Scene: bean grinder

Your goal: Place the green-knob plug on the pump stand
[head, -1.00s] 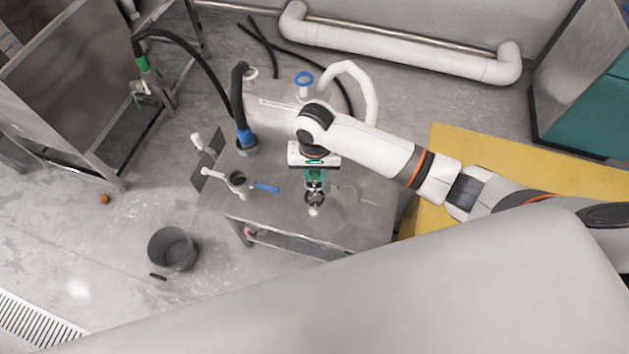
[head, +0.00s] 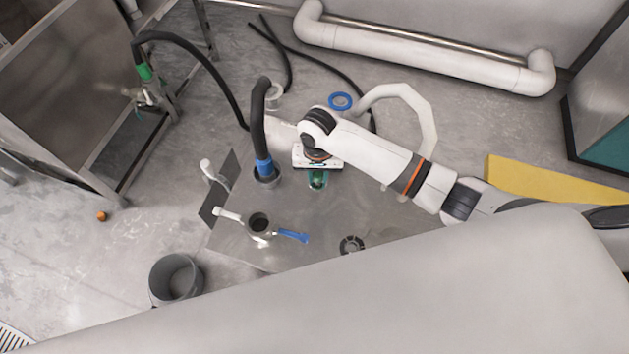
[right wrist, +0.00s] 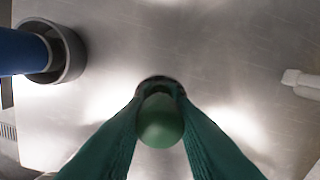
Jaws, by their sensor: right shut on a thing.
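The green-knob plug shows in the right wrist view as a rounded green knob (right wrist: 161,125) with a dark rim behind it. My right gripper (right wrist: 160,92) has its green fingers shut around the knob. In the head view my right gripper (head: 317,182) is over the back part of the steel pump stand (head: 325,222), right of the blue-collared black hose. The plug's lower part is mostly hidden, and I cannot tell whether it touches the stand. A dark round fitting (head: 352,245) lies nearer the stand's front. My left gripper is not in view.
A black hose with a blue collar (head: 264,168) rises close left of the gripper; its socket (right wrist: 66,55) shows in the wrist view. A blue-handled valve (head: 292,236) is at front left. A white curved pipe (head: 425,115) stands behind right. A grey bucket (head: 175,279) is on the floor.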

